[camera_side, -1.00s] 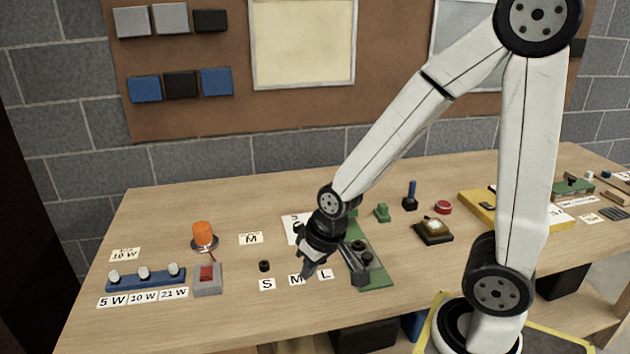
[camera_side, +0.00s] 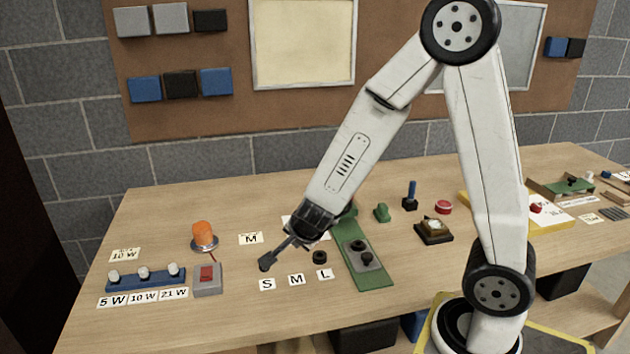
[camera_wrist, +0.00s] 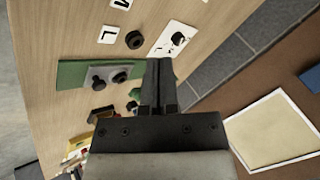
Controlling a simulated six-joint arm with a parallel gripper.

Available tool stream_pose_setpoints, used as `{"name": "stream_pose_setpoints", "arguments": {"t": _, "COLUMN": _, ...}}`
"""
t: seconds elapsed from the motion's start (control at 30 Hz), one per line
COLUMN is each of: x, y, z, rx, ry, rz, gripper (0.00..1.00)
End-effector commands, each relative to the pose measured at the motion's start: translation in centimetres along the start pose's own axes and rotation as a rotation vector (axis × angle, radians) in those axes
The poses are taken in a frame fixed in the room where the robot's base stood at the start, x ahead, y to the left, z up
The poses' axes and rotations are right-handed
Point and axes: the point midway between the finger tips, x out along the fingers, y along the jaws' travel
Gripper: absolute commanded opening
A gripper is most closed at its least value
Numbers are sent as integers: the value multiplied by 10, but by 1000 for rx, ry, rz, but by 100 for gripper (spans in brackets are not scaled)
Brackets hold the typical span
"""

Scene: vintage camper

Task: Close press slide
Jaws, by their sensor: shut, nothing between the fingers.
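The press is a green base plate (camera_side: 376,274) with a grey slide (camera_side: 352,248) bearing black knobs. In the wrist view, the green plate (camera_wrist: 70,75) and the grey slide (camera_wrist: 98,76) lie left of my fingers. My arm hides the far end of the press. I cannot tell whether the slide is fully in.
A black round piece (camera_side: 319,257) stands behind the L label (camera_side: 325,274); the S label (camera_side: 267,284) and M label (camera_side: 297,280) are beside it. A grey switch box (camera_side: 207,279) and an orange lamp (camera_side: 204,233) stand left. A green knob (camera_side: 382,212) stands behind the press.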

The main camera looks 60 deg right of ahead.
Motion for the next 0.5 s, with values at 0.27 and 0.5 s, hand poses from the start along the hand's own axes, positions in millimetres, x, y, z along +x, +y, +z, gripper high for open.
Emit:
{"name": "stream_pose_setpoints", "arguments": {"t": 0.27, "x": 10, "y": 28, "z": -25, "rx": 334, "ry": 205, "rz": 139, "gripper": 0}}
{"name": "stream_pose_setpoints", "arguments": {"t": 0.5, "x": 8, "y": 63, "z": -37, "rx": 596, "ry": 397, "rz": 291, "gripper": 0}}
